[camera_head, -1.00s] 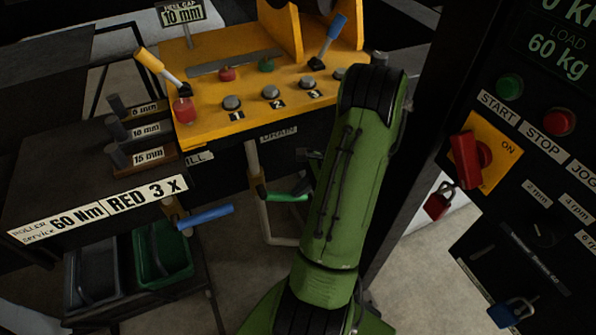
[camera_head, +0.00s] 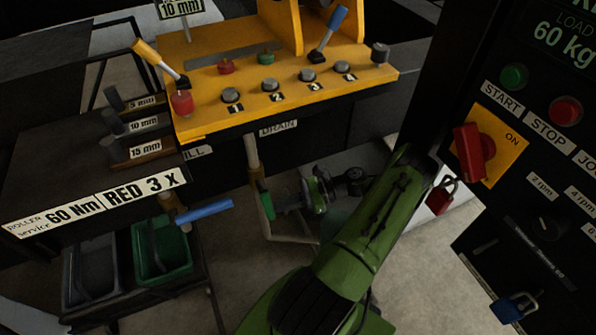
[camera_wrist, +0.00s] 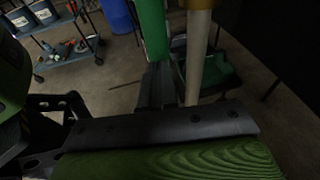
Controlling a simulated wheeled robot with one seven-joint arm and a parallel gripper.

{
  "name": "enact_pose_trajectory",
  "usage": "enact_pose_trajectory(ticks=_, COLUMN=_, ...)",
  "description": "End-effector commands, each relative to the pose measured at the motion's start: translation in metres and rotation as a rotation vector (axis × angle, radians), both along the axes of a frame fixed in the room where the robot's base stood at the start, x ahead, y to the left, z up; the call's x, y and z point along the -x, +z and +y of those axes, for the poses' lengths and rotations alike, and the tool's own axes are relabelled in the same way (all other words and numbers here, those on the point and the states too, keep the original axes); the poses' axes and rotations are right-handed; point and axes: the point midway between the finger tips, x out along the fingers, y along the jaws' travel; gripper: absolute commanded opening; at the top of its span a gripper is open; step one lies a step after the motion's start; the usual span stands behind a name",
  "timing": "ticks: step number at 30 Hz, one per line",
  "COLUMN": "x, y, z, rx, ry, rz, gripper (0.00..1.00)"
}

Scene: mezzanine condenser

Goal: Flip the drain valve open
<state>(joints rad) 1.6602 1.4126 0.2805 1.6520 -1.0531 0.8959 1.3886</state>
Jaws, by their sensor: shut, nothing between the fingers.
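The green lever of the drain valve (camera_head: 265,201) hangs downward along its pale vertical pipe (camera_head: 252,160), below the DRAIN label (camera_head: 278,128). In the wrist view the green lever (camera_wrist: 153,30) is upright in the picture beside the pipe (camera_wrist: 196,60), with brass at the top edge. My gripper (camera_head: 280,209) is shut and empty just right of the lever's lower part. In the wrist view my gripper's fingers (camera_wrist: 158,85) point toward the lever's end; I cannot tell whether they touch it.
A blue lever (camera_head: 205,212) sticks out sideways at the left, near the FILL label. A yellow control panel (camera_head: 290,105) overhangs the pipes. A black cabinet (camera_head: 475,100) stands close on the right. Grey and green bins (camera_head: 165,262) sit lower left. Some floor is open below.

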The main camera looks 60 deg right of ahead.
Motion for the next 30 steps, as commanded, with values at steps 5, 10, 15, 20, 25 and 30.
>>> enact_pose_trajectory(ticks=5, x=-0.004, y=-0.004, z=0.006, rx=0.001, ry=0.001, rz=0.002, gripper=0.0)
enact_pose_trajectory(ticks=10, x=-0.006, y=-0.006, z=0.01, rx=0.001, ry=0.002, rz=0.002, gripper=0.0)
enact_pose_trajectory(ticks=15, x=-0.007, y=-0.006, z=0.011, rx=0.001, ry=0.003, rz=0.003, gripper=0.0)
enact_pose_trajectory(ticks=20, x=-0.007, y=-0.007, z=0.012, rx=-0.002, ry=0.003, rz=0.004, gripper=0.0)
enact_pose_trajectory(ticks=25, x=-0.007, y=-0.007, z=0.013, rx=-0.002, ry=0.004, rz=0.004, gripper=0.0)
enact_pose_trajectory(ticks=30, x=-0.004, y=-0.004, z=0.006, rx=-0.002, ry=0.003, rz=0.005, gripper=0.0)
